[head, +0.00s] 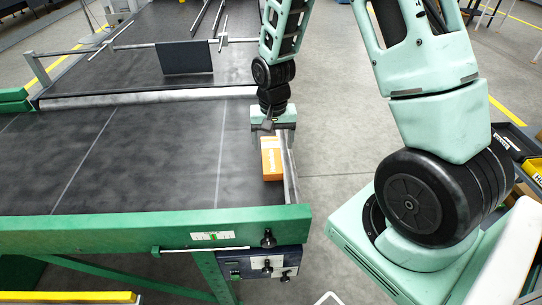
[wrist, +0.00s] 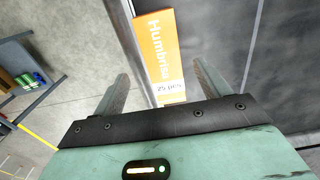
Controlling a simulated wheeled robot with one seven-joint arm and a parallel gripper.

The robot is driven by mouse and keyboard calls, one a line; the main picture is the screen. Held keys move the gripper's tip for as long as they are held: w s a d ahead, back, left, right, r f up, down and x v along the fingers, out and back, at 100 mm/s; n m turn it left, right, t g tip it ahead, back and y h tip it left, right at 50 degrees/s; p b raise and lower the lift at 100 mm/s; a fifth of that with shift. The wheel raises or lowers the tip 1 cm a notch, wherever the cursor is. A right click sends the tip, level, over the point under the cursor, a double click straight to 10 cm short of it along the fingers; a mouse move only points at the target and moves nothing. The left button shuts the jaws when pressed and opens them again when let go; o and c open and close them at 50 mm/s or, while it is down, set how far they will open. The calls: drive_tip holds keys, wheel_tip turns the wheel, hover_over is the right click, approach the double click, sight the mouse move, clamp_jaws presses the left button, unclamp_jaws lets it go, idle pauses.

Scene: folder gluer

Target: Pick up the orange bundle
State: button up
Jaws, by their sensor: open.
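The orange bundle (head: 271,158) lies on the dark conveyor belt near its right edge, beside a metal side rail. In the wrist view the orange bundle (wrist: 160,55) shows orange and white faces with the text "Humbrise" and "25 pcs". My gripper (head: 272,127) is at the far end of the bundle in the head view. In the wrist view the fingers of my gripper (wrist: 160,85) are spread apart, with the bundle showing between and beyond them. Nothing is held. Whether the fingers touch the bundle cannot be told.
The metal side rail (head: 291,178) runs along the belt's right edge. The green machine frame (head: 150,230) with a control box (head: 262,264) is at the front. The dark belt (head: 140,150) is clear to the left. A dark plate (head: 184,58) hangs from a crossbar further back.

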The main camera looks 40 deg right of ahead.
sight(271, 157)
drive_tip(key=shift+w+f+p, duration=0.2)
drive_tip(key=shift+f+p, duration=0.55)
drive_tip(key=shift+f, duration=1.9)
drive_tip(key=c, duration=1.1)
